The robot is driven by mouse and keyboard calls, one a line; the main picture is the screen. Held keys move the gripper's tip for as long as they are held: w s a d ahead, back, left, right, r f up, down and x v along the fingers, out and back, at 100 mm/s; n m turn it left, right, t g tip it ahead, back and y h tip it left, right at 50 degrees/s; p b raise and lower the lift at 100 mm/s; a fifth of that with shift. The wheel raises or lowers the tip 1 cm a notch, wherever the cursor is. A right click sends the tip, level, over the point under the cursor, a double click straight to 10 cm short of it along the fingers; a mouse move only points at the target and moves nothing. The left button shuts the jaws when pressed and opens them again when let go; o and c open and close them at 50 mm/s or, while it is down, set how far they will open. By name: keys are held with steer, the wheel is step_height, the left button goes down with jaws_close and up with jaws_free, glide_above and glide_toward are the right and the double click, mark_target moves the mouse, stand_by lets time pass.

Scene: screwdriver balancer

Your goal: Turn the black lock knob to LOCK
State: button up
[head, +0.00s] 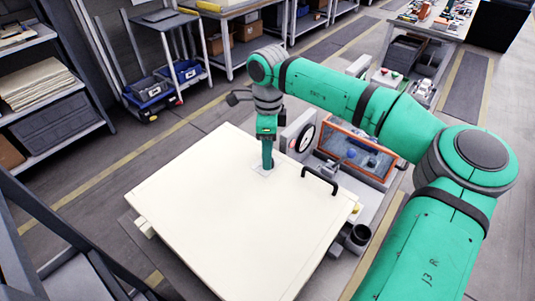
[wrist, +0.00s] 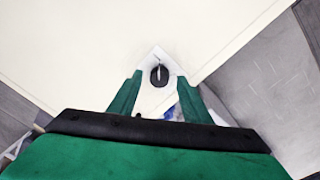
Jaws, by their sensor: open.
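The black lock knob (wrist: 159,75) shows in the wrist view as a small dark oval with a pale line along it. It sits on a light plate (wrist: 155,58) near a corner of the large cream panel (wrist: 90,50). My gripper (wrist: 160,85) is open, its two green fingers apart on either side below the knob in the picture. I cannot tell whether they touch anything. In the head view, my gripper (head: 267,168) points down over the plate on the cream panel (head: 220,220), and it hides the knob there. Any lock markings are too small to read.
A black handle (head: 320,180) rises from the panel right of my gripper. Behind it stand a round gauge (head: 305,138) and an orange-framed case (head: 357,150). A black cup (head: 358,236) is at the panel's right. Shelves (head: 45,85) stand at the left.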

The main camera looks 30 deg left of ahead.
step_height(320, 180, up, 10)
steer(key=shift+w+a+f, duration=0.15)
steer(key=shift+w, duration=0.05)
stand_by(0.5)
